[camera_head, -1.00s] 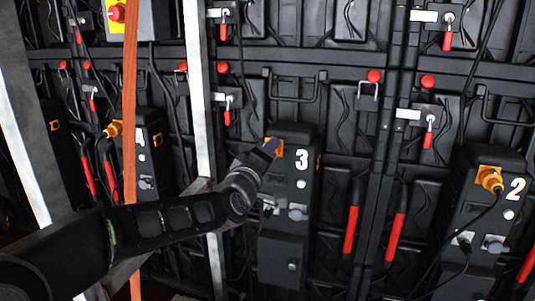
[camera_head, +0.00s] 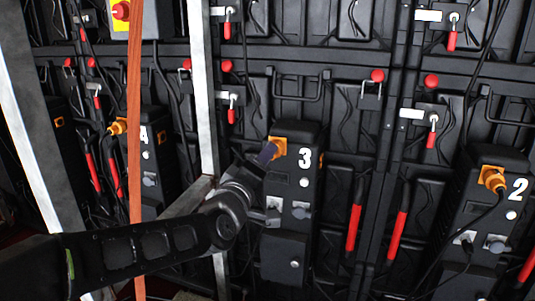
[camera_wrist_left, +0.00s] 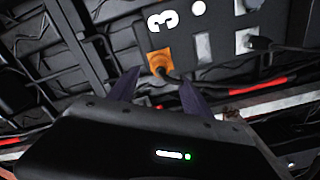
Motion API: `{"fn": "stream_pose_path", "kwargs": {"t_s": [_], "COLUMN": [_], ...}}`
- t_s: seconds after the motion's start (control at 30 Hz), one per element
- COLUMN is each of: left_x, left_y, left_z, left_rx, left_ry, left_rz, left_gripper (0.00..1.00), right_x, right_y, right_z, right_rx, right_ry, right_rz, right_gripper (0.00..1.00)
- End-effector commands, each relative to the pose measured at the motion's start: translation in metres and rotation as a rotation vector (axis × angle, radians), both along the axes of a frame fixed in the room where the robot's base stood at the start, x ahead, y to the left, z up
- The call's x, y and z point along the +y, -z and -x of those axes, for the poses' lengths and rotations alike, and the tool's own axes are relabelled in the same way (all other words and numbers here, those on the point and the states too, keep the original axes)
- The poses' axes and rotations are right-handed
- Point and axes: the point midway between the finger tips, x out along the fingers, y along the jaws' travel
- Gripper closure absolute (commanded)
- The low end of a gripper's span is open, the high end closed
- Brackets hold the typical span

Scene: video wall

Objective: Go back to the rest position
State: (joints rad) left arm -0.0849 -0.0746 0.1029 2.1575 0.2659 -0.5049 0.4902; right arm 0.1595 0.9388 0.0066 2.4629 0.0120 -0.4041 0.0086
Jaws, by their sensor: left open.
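The black box marked 3 (camera_head: 290,240) hangs on the video wall in the middle of the head view. Its orange connector (camera_head: 279,147) is at its upper left; in the left wrist view the orange connector (camera_wrist_left: 160,62) has a dark cable leading from it. Contact with the cable cannot be told. My right gripper is not in view.
A box marked 2 (camera_head: 480,205) with an orange plug and cables is at the right. Another box (camera_head: 150,175) stands at the left. An orange cable (camera_head: 134,200) and a pale metal post (camera_head: 197,90) run upright near my left arm. Red handles (camera_head: 353,232) stick out below.

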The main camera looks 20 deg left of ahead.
Motion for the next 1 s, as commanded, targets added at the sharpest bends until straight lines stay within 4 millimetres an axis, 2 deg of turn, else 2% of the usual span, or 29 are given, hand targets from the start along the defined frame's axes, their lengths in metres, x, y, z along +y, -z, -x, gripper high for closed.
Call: {"fn": "stream_pose_path", "kwargs": {"t_s": [0.13, 0.47, 0.57, 0.63, 0.77, 0.87, 0.9, 0.97, 1.0], "left_x": [0.001, 0.001, 0.0, -0.004, -0.021, -0.034, -0.039, -0.046, -0.051], "left_y": [0.0, 0.001, 0.001, 0.008, 0.066, 0.133, 0.164, 0.212, 0.245], "left_z": [0.012, 0.013, 0.013, 0.015, 0.012, 0.012, 0.015, 0.022, 0.03], "left_rx": [0.0, 0.0, 0.0, 0.01, 0.103, 0.211, 0.261, 0.341, 0.394], "left_ry": [0.0, 0.001, 0.003, 0.02, 0.081, 0.144, 0.174, 0.223, 0.259], "left_rz": [0.0, -0.003, -0.039, -0.118, -0.263, -0.359, -0.396, -0.447, -0.478], "left_gripper": [0.42, 0.42, 0.42, 0.42, 0.42, 0.42, 0.42, 0.42, 0.42], "right_x": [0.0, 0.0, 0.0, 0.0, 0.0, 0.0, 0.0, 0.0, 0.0], "right_y": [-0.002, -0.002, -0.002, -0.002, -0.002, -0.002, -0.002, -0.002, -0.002], "right_z": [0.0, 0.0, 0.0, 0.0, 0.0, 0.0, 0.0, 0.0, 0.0], "right_rx": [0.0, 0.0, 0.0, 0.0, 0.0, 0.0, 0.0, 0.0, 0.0], "right_ry": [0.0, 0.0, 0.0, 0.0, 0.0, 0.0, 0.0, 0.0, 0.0], "right_rz": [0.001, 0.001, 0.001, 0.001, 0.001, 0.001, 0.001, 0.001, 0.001], "right_gripper": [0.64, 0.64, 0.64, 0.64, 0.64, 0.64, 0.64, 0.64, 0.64]}}
